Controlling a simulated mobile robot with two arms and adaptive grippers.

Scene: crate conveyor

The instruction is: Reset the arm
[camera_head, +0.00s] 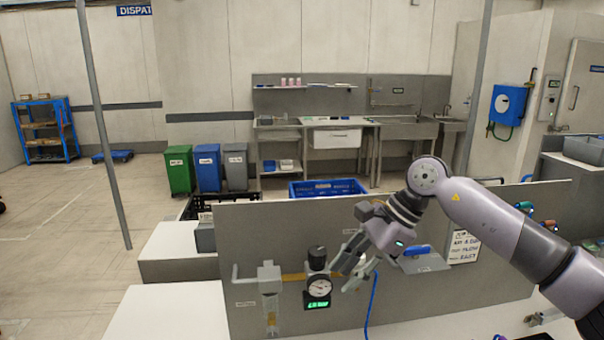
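My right arm reaches in from the right edge and bends down at a round wrist joint. My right gripper (352,274) hangs in front of the grey panel (265,233), close to the right of a pressure gauge (319,287). Its fingers are spread apart and I see nothing between them. I cannot tell whether they touch the panel. My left gripper is not in view.
A blue-handled valve (417,250) and a blue hose (372,300) are close to the gripper. A clear filter unit (270,295) stands left of the gauge. A blue crate (327,188) is behind the panel. White surfaces (165,313) lie in front, bare at left.

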